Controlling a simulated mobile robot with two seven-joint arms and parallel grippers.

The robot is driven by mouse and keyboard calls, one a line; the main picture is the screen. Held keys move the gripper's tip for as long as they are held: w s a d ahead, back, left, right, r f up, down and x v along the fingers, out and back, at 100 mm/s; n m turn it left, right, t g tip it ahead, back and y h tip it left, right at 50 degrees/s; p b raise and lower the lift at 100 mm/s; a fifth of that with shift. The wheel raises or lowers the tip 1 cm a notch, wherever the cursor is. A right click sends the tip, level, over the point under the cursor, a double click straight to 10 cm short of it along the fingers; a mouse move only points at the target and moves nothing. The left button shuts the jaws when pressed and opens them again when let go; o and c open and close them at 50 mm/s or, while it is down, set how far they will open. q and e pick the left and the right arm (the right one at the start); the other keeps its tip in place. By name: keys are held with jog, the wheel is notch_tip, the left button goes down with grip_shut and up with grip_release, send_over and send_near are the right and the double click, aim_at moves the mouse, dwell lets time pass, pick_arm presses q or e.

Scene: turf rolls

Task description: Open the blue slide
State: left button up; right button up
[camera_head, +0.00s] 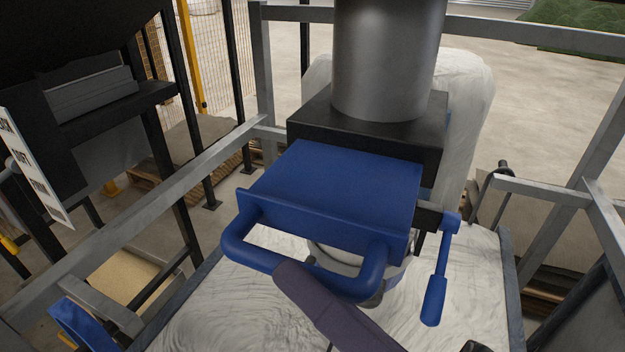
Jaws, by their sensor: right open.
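The blue slide (335,187) is a flat blue plate standing out toward me from a black housing (405,137) under a grey metal pipe. A thick, rounded blue handle (366,273) is at its front edge. My right gripper (300,277), dark purple-grey, reaches up from the bottom middle and lies across the front bar of the handle. It is open, and the handle hides part of it. I cannot tell whether its fingers touch the bar. My left gripper is not in view.
A small blue lever (437,285) hangs at the right of the slide. A white bulk bag (235,305) is below it, inside a grey metal frame (180,188). A dark machine with a white sign (32,165) stands at the left. Open concrete floor lies behind.

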jog(key=v, duration=0.6)
jog(key=shift+d, duration=0.2)
jog(key=shift+s, duration=0.15)
